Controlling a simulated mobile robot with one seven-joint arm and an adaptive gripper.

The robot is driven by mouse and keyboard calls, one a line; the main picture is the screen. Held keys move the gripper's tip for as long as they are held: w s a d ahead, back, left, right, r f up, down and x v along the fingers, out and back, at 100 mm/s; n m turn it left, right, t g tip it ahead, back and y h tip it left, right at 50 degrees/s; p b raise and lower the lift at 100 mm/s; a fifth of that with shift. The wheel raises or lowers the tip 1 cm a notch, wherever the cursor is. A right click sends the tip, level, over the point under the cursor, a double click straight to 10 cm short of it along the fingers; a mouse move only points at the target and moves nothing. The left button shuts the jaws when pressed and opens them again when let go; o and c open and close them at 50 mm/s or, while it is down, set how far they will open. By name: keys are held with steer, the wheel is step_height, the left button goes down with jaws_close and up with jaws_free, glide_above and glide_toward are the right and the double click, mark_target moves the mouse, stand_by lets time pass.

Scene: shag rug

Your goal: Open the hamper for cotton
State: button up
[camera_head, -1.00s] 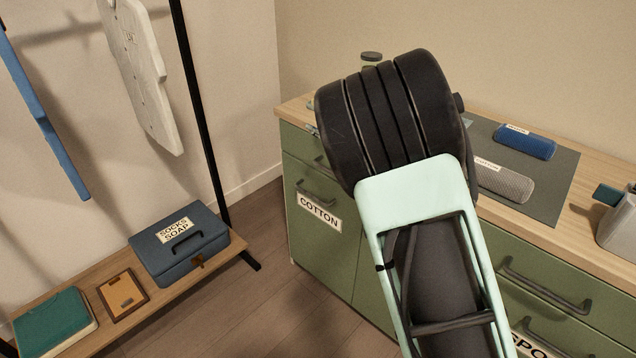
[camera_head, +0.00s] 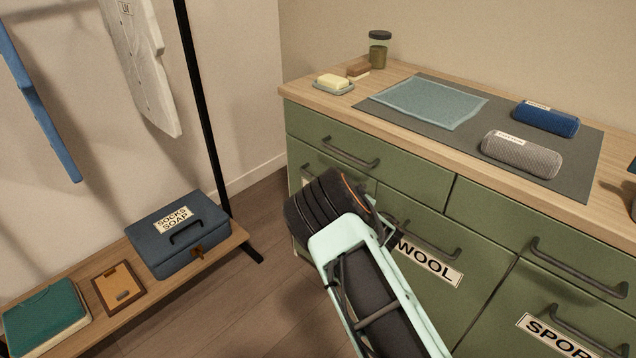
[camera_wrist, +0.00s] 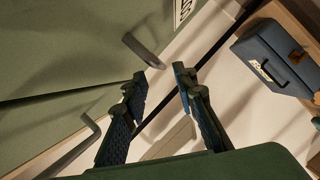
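The cotton hamper is the left green front of the cabinet. In the head view my arm hides most of it, and only a sliver of its pale label (camera_head: 306,184) shows. In the wrist view its dark bar handle (camera_wrist: 144,50) stands out from the green front, with part of the label (camera_wrist: 183,10) at the top edge. My gripper (camera_wrist: 161,78) is open and empty. Its fingertips are close to the handle, which lies just past the left finger and does not appear to be between them. The hamper front looks shut.
The wool hamper (camera_head: 430,265) and sport hamper (camera_head: 555,335) are to the right. A drawer handle (camera_head: 350,154) juts out above. A blue box (camera_head: 180,240) sits on a low shelf at left, by a black rack post (camera_head: 200,110). Some floor between is clear.

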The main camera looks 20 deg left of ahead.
steer(key=b+x, duration=0.1)
steer(key=x, duration=0.5)
steer(key=shift+w+a+f+b, duration=0.1)
steer(key=shift+w+a+b, duration=0.2)
jaws_close()
